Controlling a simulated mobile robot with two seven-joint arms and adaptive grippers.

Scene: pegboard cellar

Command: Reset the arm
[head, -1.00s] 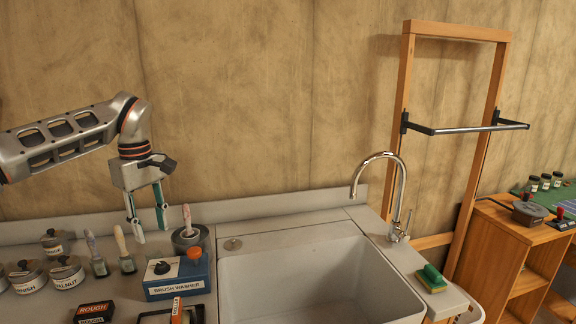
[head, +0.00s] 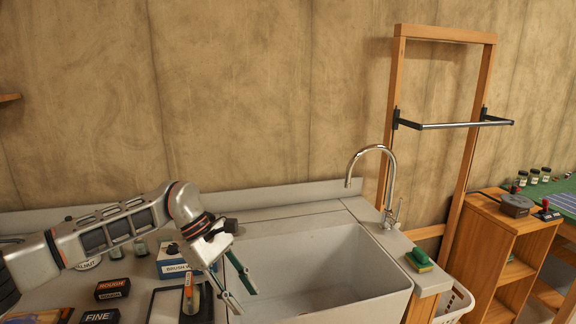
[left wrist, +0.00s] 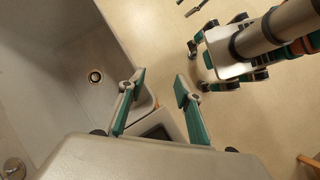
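My left gripper (head: 245,299) is low over the left front part of the sink in the head view. Its two teal fingers are apart with nothing between them. In the left wrist view the same gripper (left wrist: 159,82) is open and empty, with the sink basin (left wrist: 80,75) to its left and floor beyond its fingertips. My left arm reaches in from the left over the counter.
The brush washer (head: 172,264), an orange-handled tool (head: 189,292), and boxes marked ROUGH (head: 112,288) and FINE (head: 99,316) stand near my left arm. A tap (head: 388,185) and a green-yellow sponge (head: 419,260) are right of the gripper. The sink (head: 330,255) looks empty.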

